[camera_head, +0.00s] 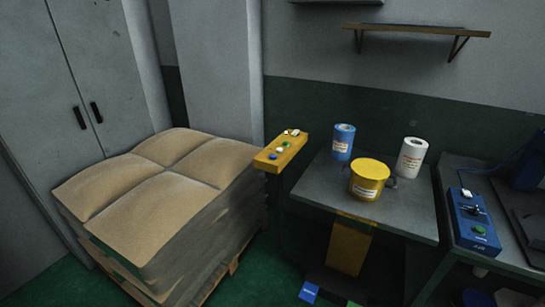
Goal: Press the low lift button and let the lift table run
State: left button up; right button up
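A yellow button box (266,165) stands on a thin post left of a grey table. Its sloped top carries several small buttons, including a blue button (272,156) at the near end, a green button (279,150) and pale ones farther back. I cannot tell which is the low lift button. The grey table (325,202), which has a yellow column (348,248) under it, appears to be the lift table. On it stand a yellow tub (369,180), a blue roll or can (343,142) and a white roll (411,157). Neither gripper is in view.
A pallet of stacked tan sacks (150,190) fills the left, before a grey cabinet (85,75). A bench at right holds a blue control box (470,220). A wall shelf (418,31) hangs above. A blue block (308,292) lies low in front.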

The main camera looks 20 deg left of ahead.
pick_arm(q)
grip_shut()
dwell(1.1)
